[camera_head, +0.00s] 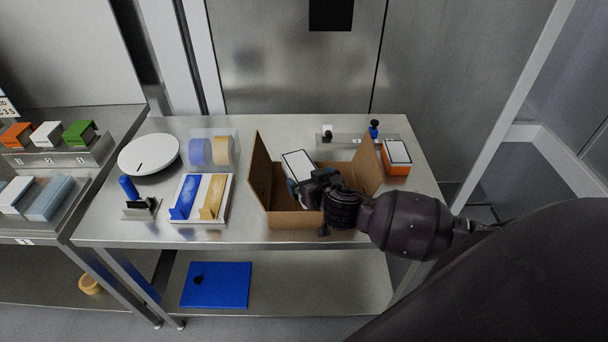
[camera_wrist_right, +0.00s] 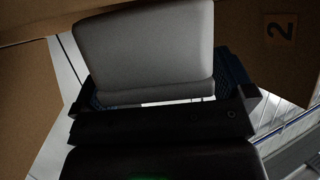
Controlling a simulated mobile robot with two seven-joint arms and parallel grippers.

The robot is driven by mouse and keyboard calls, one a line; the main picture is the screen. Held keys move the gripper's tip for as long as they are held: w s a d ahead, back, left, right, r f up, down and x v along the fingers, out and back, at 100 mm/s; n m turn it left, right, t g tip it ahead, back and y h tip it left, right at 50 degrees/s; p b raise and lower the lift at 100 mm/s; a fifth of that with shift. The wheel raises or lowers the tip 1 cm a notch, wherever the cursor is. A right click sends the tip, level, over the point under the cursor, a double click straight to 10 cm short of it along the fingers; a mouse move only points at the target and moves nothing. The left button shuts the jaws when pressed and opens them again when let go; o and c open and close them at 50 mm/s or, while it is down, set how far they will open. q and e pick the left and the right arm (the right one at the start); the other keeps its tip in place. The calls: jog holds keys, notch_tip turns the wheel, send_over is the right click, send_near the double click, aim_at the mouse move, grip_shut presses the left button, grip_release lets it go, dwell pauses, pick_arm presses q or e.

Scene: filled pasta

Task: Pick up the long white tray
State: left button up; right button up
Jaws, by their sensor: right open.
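A pale, white-topped tray-like package (camera_head: 298,163) with a dark edge stands tilted in the open cardboard box (camera_head: 295,220) on the steel table. My right gripper (camera_head: 300,187) reaches into the box at the package's lower end. In the right wrist view the pale package (camera_wrist_right: 148,45) sits between the open fingers of my right gripper (camera_wrist_right: 160,97); I cannot tell whether they touch it. On the left shelf a long white package (camera_head: 15,194) lies beside a light blue one (camera_head: 49,198). My left gripper is not in view.
A white round plate (camera_head: 149,153) and a white tray with blue and yellow pieces (camera_head: 227,207) stand left of the box. An orange box with a white top (camera_head: 396,160) stands at the right. The cardboard flaps (camera_head: 262,170) stand up around my gripper.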

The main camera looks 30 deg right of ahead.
jog(key=c, duration=1.1)
